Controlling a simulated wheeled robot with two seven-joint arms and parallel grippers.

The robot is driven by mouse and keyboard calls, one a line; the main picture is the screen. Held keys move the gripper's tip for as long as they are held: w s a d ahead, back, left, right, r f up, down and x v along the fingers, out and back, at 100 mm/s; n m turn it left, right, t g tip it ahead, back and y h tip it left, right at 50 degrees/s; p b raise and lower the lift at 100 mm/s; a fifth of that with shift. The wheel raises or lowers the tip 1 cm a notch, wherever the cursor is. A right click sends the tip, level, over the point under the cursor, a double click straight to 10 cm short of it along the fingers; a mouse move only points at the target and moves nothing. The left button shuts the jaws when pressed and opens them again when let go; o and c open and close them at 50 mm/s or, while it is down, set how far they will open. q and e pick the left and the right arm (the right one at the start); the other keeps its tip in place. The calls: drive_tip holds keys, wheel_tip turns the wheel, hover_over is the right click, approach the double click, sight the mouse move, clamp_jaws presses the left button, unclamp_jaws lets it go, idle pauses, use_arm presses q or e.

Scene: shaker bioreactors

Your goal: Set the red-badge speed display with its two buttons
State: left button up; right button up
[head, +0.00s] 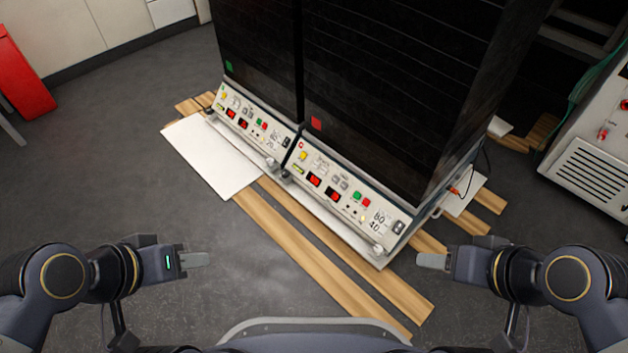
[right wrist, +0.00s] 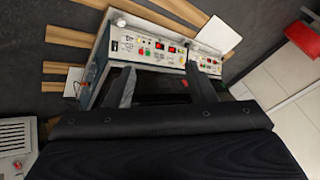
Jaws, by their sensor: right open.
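The red badge (head: 316,123) is on the dark front of the right-hand shaker cabinet. Below it, a pale control panel (head: 345,192) carries two red-lit displays, one on the left (head: 314,180) and one on the right (head: 333,194); their digits are too small to read. Small grey buttons (head: 340,183) sit just above the displays, and a green and a red button (head: 361,199) lie to their right. My right gripper (head: 433,261) is open and empty, apart from the panel at its lower right. My left gripper (head: 195,259) is far left of the panel; its finger gap cannot be made out.
A green-badge cabinet (head: 229,66) with a similar panel (head: 252,122) stands to the left. A white board (head: 213,157) and wooden planks (head: 300,255) lie on the floor before the cabinets. A white machine (head: 590,150) stands at right.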

clamp_jaws()
idle(1.6)
